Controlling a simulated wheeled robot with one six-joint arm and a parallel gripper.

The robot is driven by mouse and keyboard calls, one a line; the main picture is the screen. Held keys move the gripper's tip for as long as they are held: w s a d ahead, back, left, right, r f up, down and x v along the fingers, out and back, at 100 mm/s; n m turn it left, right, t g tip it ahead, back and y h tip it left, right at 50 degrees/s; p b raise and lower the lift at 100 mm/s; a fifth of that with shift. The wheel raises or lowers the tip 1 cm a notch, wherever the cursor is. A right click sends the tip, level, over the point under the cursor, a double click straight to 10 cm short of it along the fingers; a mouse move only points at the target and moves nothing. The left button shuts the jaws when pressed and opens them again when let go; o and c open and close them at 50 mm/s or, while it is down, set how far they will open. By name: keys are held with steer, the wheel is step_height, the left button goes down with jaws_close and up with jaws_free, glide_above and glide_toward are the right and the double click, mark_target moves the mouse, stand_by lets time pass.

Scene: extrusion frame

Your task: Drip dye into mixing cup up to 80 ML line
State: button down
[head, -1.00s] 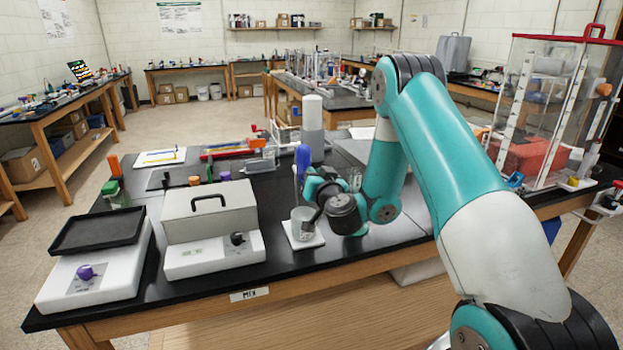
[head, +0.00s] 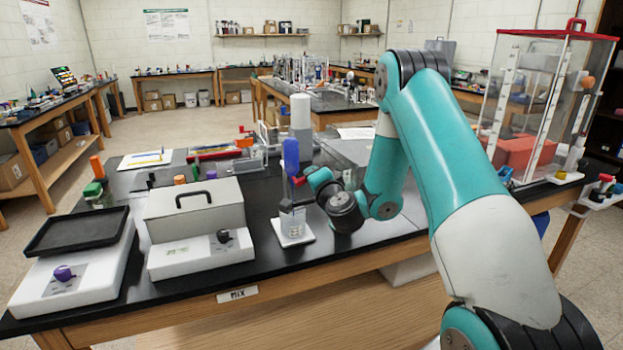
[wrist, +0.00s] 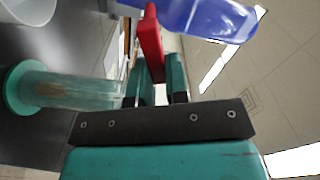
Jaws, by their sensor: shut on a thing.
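The mixing cup (head: 292,224) is a small clear cup with faint markings, upright on a white pad (head: 307,238) at the bench's front edge. Its fill level is too small to read. A dropper with a blue bulb (head: 291,156) stands upright above the cup; its bulb also shows at the top of the wrist view (wrist: 205,16). Its tip cannot be made out. My gripper (head: 312,180) is beside the dropper, right of and above the cup. In the wrist view my gripper (wrist: 155,70) is shut on the dropper's red tab (wrist: 151,42).
Left of the cup stand a grey lidded box on a white unit (head: 200,258) and a black tray (head: 78,231) on another. A white-topped bottle (head: 301,120) stands behind the dropper. A clear cylinder with a green base (wrist: 62,91) is beside my gripper in the wrist view.

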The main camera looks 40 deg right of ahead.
steer(key=shift+s+f+m, duration=0.1)
steer(key=shift+f+m, duration=0.35)
steer(key=shift+m, duration=0.45)
steer(key=shift+b, duration=0.3)
steer(key=c, duration=1.1)
jaws_free()
